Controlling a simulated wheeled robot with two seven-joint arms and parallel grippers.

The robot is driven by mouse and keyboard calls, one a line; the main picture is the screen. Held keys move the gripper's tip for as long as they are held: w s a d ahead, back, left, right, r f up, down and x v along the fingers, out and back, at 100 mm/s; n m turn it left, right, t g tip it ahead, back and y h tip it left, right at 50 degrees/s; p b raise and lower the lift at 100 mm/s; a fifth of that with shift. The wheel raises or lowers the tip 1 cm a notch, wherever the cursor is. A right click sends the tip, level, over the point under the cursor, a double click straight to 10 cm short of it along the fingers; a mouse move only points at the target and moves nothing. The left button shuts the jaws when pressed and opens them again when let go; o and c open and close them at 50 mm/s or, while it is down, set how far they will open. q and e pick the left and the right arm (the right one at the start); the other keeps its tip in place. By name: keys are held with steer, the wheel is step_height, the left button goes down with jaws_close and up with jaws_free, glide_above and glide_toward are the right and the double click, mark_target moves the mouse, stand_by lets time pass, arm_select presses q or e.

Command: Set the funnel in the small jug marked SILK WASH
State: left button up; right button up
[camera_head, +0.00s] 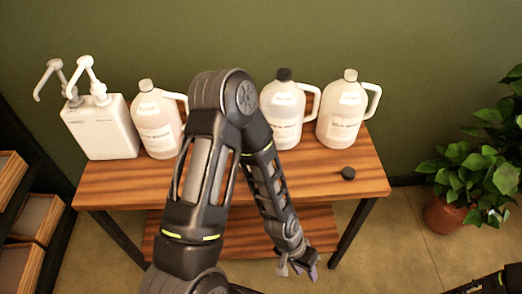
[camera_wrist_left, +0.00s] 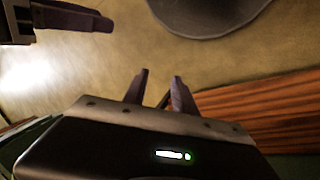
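Three translucent handled jugs stand on the wooden table: a left jug (camera_head: 158,125) with a pale top, a middle jug (camera_head: 283,110) with a dark cap, and a right jug (camera_head: 341,112) with a pale top. Their labels are too blurred to tell which reads SILK WASH. I cannot make out a funnel in the head view. My left gripper (camera_head: 298,271) is low in front of the table, away from the jugs; in the left wrist view its fingers (camera_wrist_left: 162,75) are apart with nothing between them. A dark finger-like part (camera_wrist_left: 70,16), possibly of my right gripper, shows top left.
A white container (camera_head: 101,130) with two pumps stands at the table's left end. A loose black cap (camera_head: 348,173) lies front right on the table (camera_head: 325,185). A potted plant (camera_head: 447,215) is at right, shelves at left. A grey rounded thing (camera_wrist_left: 208,15) is unclear.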

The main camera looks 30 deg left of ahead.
arm_select(q)
steer(key=w+a+r+m, duration=0.3)
steer(key=w+a+r, duration=0.2)
steer(key=w+r, duration=0.25)
steer(key=w+a+r+m+y, duration=0.1)
steer(key=w+a+r+y, duration=0.1)
steer(key=a+r, duration=0.6)
steer(key=w+a+r+m+y+b, duration=0.1)
steer(key=a+r+m+y, duration=0.1)
steer(key=a+r, duration=0.7)
step_height(320, 180, up, 3)
steer(key=shift+w+a+r+y+b, duration=0.1)
steer(key=shift+w+a+y+b, duration=0.25)
steer(key=shift+y, duration=0.45)
steer(key=shift+w+a+f+p, duration=0.1)
steer(key=shift+f+p, duration=0.05)
steer(key=shift+f, duration=1.15)
steer(key=shift+w+a+f+p, duration=0.1)
steer(key=shift+a+f+p, duration=0.05)
steer(key=shift+f, duration=1.2)
steer(key=shift+w+a+f+p, duration=0.1)
steer(key=shift+f+p, duration=0.05)
steer(key=shift+f, duration=1.15)
jaws_close()
